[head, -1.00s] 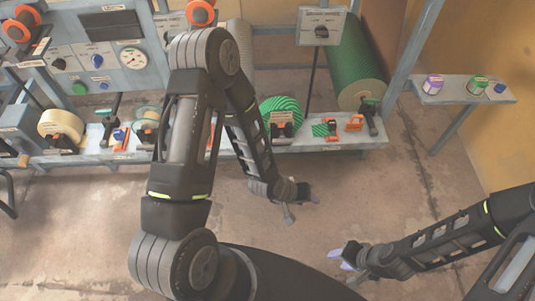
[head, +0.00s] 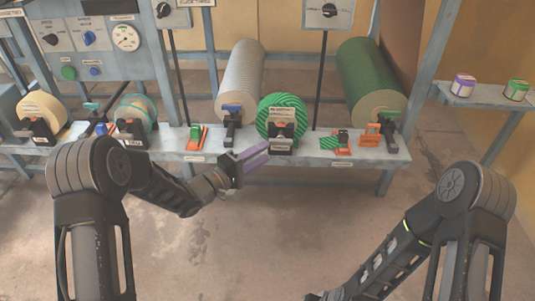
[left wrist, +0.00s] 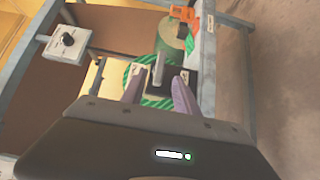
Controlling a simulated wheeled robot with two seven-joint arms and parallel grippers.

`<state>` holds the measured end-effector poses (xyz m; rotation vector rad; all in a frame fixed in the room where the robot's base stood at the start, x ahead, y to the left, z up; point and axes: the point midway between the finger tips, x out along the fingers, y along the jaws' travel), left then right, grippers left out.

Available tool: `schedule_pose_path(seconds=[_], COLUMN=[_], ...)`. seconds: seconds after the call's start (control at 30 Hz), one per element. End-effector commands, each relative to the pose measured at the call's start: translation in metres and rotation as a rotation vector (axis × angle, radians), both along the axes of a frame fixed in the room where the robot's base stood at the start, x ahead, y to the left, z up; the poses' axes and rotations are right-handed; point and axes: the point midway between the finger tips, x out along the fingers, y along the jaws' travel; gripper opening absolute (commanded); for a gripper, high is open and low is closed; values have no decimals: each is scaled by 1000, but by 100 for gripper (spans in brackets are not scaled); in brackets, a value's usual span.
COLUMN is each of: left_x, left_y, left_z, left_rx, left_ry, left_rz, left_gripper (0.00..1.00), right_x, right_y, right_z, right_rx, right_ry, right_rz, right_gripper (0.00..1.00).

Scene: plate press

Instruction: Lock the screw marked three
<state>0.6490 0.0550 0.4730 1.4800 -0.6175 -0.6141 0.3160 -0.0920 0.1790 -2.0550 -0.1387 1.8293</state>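No mark reading three is legible, so I cannot tell which screw carries it. Black screw clamps stand along the bench front. One clamp (head: 281,143) with an orange top is in front of the green striped roll (head: 284,108). My left gripper (head: 264,152) is just left of this clamp, its purple fingers apart and empty. In the left wrist view the open fingers (left wrist: 160,90) point at the clamp's black block (left wrist: 188,77), and a grey post shows between them. Contact cannot be told. My right arm reaches the bottom edge, where its gripper (head: 316,296) is mostly cut off.
The bench shelf (head: 220,157) also holds a clamp with a blue top (head: 232,122), orange pieces (head: 371,134) and a cream roll (head: 40,110). A dark green roll (head: 368,75) lies behind. A side shelf (head: 470,100) holds small jars. The floor before the bench is clear.

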Motion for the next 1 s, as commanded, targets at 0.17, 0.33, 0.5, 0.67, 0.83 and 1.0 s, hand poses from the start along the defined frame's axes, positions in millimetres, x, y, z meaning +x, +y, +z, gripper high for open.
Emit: schedule_pose_path(seconds=[0.17, 0.33, 0.5, 0.67, 0.83, 1.0], left_x=[0, 3, 16, 34, 50, 55], left_y=[0, -3, -17, -35, -50, -55], left_z=[1, 0, -2, -3, -2, 0], left_rx=[1, 1, 3, 3, 3, 2], left_ry=[1, 0, -1, -3, 0, 1], left_rz=[1, 1, -1, -1, 0, 3], left_gripper=[36, 36, 36, 36, 36, 36], right_x=[0, 0, 1, 3, 4, 5], right_y=[0, 0, 0, -1, -1, -1], right_z=[2, -1, -9, -19, -26, -27], right_rx=[0, 1, 2, 4, 6, 6], right_ry=[0, 0, 0, -1, -2, -2], right_rz=[0, 0, 0, -1, -2, -3], right_gripper=[36, 36, 36, 36, 36, 36])
